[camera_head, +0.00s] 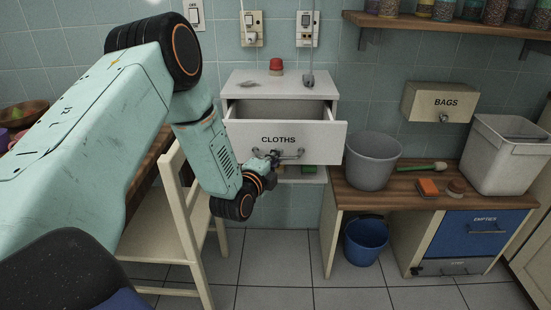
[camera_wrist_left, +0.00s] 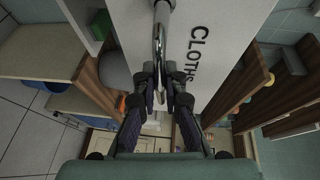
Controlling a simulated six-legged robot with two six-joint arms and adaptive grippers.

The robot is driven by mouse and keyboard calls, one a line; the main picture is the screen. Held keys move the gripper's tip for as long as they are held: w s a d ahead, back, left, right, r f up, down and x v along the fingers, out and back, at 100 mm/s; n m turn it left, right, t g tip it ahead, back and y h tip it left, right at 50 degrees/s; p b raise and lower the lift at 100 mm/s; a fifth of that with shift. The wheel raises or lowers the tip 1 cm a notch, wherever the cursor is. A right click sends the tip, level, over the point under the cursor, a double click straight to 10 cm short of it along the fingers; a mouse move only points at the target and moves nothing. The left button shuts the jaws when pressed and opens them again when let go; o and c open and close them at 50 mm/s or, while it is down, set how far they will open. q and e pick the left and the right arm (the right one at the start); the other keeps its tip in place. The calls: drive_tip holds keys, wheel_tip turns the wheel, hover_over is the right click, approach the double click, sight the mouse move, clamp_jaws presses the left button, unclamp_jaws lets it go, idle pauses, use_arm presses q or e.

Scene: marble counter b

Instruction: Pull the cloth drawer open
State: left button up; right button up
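The cloth drawer (camera_head: 315,134), white and marked CLOTHS, stands out from its white cabinet (camera_head: 318,82), its open top showing. It also shows in the left wrist view (camera_wrist_left: 222,22). Its metal handle (camera_head: 291,154) runs along the lower front; in the left wrist view the handle (camera_wrist_left: 159,35) reaches down to my fingertips. The gripper hides part of the handle. My right gripper is not in view.
A cream chair (camera_head: 172,225) stands left below my left arm. Right of the drawer, a grey bucket (camera_head: 371,162) stands on a wooden-topped bench (camera_head: 400,184). A blue bucket (camera_head: 365,241) is on the floor. A red-topped item (camera_head: 276,66) sits on the cabinet.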

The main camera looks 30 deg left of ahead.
use_arm(q)
drive_tip(key=o, duration=0.4)
drive_tip(key=shift+o, duration=0.2)
drive_tip(key=s+d+r, duration=0.1)
drive_tip(key=s, duration=1)
drive_tip(key=shift+s+d+r, duration=0.15)
drive_tip(key=shift+s+d, duration=0.2)
drive_tip(key=shift+d, duration=0.05)
